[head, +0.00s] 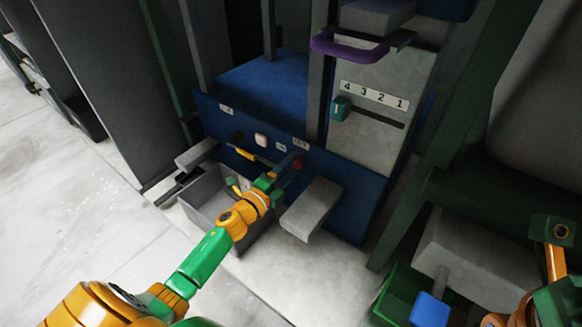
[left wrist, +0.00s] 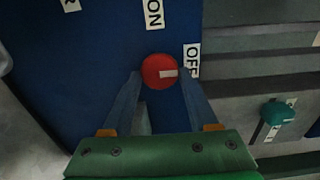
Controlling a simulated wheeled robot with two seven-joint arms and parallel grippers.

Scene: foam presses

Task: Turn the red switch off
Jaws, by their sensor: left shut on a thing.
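The red switch (left wrist: 158,71) is a round knob on the blue panel (left wrist: 95,50). Its white mark points right, toward the OFF label (left wrist: 191,61); the ON label (left wrist: 153,14) is above the knob. My left gripper (left wrist: 160,80) has one finger on each side of the knob and is shut on it. In the head view, my left gripper (head: 286,170) reaches the front of the blue panel, where a little of the red switch (head: 298,163) shows beside the fingers. The right arm shows at the right edge, its gripper out of view.
A teal slider (head: 341,108) sits by the numbers strip (head: 374,95). A purple handle (head: 348,46) is above. A grey open bin (head: 205,192) and a grey block (head: 312,209) stand out below the panel. Pale floor (head: 100,215) is clear at left.

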